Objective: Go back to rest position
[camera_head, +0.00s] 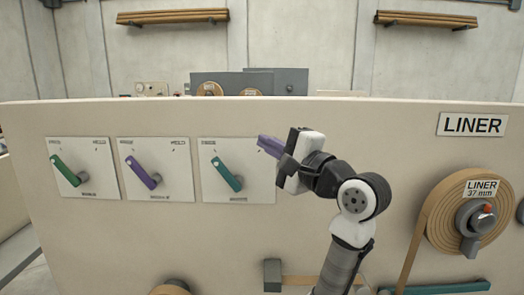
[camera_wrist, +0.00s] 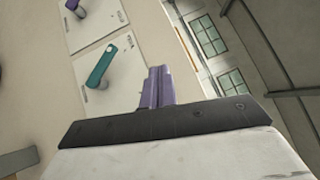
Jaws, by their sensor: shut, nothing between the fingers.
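My gripper (camera_head: 268,146) is in front of the beige panel (camera_head: 380,150), to the right of the third switch plate in the head view. Its purple fingers are shut with nothing between them, and they also show in the wrist view (camera_wrist: 158,86). The teal lever (camera_head: 226,174) on the third plate is left of and below the fingertips, apart from them in the picture. It also shows in the wrist view (camera_wrist: 101,66), left of the fingers. The arm reaches up from the bottom of the head view, bent at the elbow.
A purple lever (camera_head: 143,173) and a green lever (camera_head: 66,171) sit on plates further left. A LINER roll (camera_head: 455,215) with a grey hub stands at right, its brown strip running down. Grey machine boxes (camera_head: 250,82) show behind the panel's top edge.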

